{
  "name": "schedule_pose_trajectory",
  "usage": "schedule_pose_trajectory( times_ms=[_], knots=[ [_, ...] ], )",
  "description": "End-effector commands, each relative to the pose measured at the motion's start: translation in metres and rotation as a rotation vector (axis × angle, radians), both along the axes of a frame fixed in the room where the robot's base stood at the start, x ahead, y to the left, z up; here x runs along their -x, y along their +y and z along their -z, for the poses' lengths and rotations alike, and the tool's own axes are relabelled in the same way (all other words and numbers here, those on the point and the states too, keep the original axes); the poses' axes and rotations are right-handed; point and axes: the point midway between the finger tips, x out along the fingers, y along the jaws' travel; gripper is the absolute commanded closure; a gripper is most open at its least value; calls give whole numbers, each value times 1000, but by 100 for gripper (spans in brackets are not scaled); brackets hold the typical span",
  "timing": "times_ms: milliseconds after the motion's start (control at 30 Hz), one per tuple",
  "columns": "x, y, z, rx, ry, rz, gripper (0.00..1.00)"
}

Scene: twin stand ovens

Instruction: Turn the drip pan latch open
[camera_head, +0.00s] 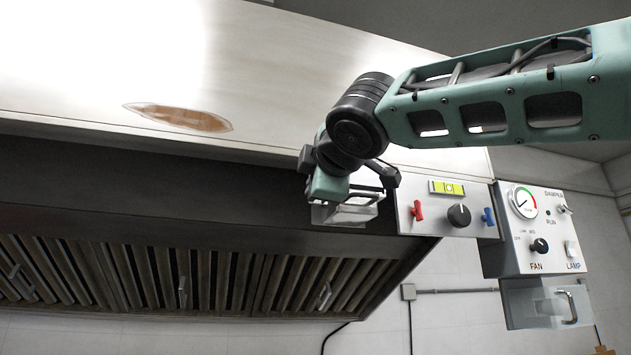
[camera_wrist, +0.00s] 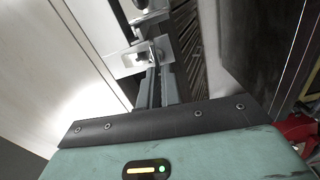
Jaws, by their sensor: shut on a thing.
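My gripper (camera_head: 345,190) is at the front lower edge of the hood, left of the control panel. In the wrist view its two dark fingers (camera_wrist: 157,72) are close together, shut on a small shiny metal piece that appears to be the drip pan latch (camera_wrist: 136,60). The latch has a pale flat plate with bright metal parts above it. In the head view a pale metal plate shows below my gripper, but the fingers' contact is mostly hidden by the gripper itself. The latch's exact turn angle cannot be told.
A panel (camera_head: 446,209) with red and blue handles and a black knob is close at right. Beyond it hang a gauge-and-fan box (camera_head: 538,232) and a clear box with a handle (camera_head: 545,304). Slatted filters (camera_head: 150,275) line the hood's underside. Open room lies below.

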Motion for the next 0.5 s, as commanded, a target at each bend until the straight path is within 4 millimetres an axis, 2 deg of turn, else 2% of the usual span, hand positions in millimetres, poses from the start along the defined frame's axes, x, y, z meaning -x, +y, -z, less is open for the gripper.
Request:
schedule_pose_trajectory(
  times_ms=[500],
  knots=[
    [1,1,3,110,-31,-3,100]
  ],
)
